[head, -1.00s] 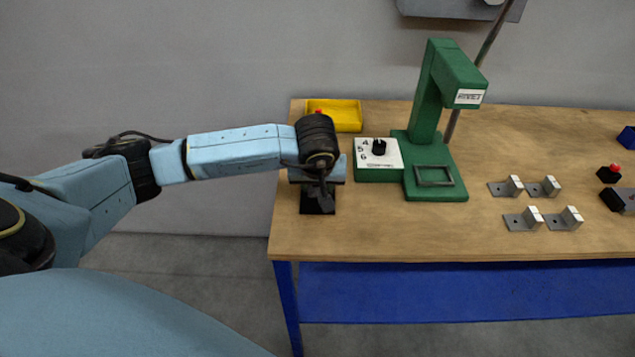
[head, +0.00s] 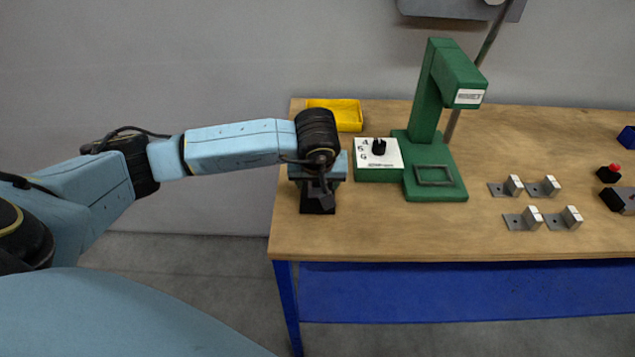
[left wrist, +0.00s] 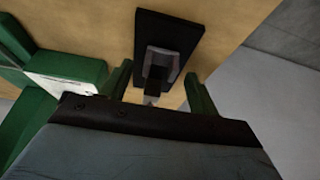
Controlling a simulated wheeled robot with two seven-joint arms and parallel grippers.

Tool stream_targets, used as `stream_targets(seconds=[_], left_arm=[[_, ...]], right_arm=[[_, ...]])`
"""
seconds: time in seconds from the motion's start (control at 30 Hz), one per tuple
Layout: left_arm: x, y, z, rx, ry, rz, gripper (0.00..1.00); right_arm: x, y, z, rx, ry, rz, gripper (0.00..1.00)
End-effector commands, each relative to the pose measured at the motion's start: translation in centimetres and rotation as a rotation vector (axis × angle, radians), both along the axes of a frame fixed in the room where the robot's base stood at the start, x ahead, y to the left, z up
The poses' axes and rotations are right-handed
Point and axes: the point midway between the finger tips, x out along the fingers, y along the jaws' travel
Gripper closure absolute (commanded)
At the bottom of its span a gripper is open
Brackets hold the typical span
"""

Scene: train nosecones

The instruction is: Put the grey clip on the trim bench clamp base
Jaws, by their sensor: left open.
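The black base plate (head: 317,207) lies near the bench's left edge, mostly under my left gripper (head: 317,187). In the left wrist view the black plate (left wrist: 182,33) carries a grey upright piece (left wrist: 158,62). It looks like the grey clip on the clamp base, but I cannot tell whether the two are separate parts. My left gripper (left wrist: 157,82) is open, with one green finger on each side of the grey piece. Gaps show between fingers and piece. The wrist hides much of this in the head view. My right gripper is not in view.
A green press (head: 426,120) with a white dial box (head: 379,160) stands close right of my gripper. A yellow bin (head: 345,114) is behind. Several grey brackets (head: 523,219) and a red-button box (head: 609,174) lie farther right. The bench front (head: 400,235) is clear.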

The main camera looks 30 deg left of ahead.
Motion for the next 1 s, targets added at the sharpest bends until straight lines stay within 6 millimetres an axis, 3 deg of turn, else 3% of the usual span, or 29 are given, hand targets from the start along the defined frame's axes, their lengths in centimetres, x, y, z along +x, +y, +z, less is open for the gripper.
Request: stream_targets(seconds=[0.3, 0.5, 1.0], left_arm=[[-2.2, -1.4, 6.5, 0.000, -0.004, -0.003, 0.39], [-3.2, -1.9, 9.0, 0.001, -0.002, -0.001, 0.39], [-3.5, -2.1, 9.7, 0.001, 0.001, -0.001, 0.39]], right_arm=[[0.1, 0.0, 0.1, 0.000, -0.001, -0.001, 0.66], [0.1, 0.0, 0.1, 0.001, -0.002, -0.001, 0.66], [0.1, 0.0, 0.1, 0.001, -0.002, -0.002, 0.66]])
